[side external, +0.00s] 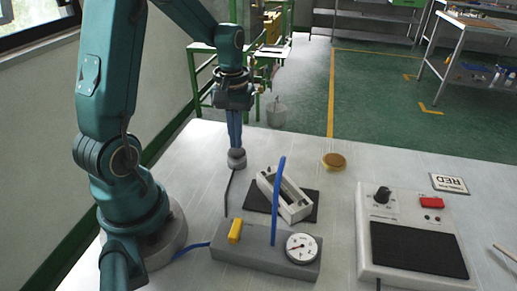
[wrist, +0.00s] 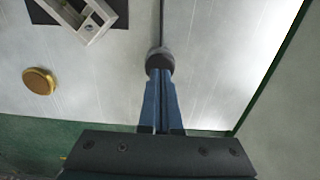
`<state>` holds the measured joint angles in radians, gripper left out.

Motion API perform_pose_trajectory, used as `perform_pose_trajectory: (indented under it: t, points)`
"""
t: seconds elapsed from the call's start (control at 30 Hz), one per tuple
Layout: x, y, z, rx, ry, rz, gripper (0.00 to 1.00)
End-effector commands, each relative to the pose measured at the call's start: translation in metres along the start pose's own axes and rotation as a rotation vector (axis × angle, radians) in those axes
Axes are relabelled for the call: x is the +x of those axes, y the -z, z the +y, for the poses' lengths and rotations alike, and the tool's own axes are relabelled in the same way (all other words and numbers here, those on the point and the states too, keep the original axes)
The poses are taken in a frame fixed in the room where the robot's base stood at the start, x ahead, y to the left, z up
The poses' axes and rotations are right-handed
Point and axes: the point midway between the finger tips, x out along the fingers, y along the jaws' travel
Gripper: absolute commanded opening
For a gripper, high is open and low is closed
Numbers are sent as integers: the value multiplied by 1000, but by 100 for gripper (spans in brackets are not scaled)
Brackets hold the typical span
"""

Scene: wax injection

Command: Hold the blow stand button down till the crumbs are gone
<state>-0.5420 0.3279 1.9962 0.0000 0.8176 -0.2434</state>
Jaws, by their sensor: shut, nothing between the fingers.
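My gripper (side external: 236,149) points straight down with its fingers together and nothing between them. Its tips are at the top of a small round grey button (side external: 237,160), which has a dark cable and also shows in the wrist view (wrist: 160,59). The tips seem to touch it; I cannot tell how far it is pressed. The grey blow stand (side external: 262,254) has a yellow part, a dial gauge (side external: 302,248) and an upright blue tube (side external: 277,200). A light metal mold frame (side external: 291,201) lies tilted on a dark mat (side external: 258,198) behind the tube. I cannot make out any crumbs.
A brass-coloured round dish (side external: 334,161) stands at the table's far side. The table around the button is mostly clear.

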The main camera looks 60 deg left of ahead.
Motion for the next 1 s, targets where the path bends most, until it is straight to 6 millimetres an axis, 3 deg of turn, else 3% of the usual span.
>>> perform_pose_trajectory:
  t: [0.53, 1.0]
  points:
    - [19, -1, 0, 0, 1, -3, 0]
    - [18, 0, 0, 0, 1, -2, 0]
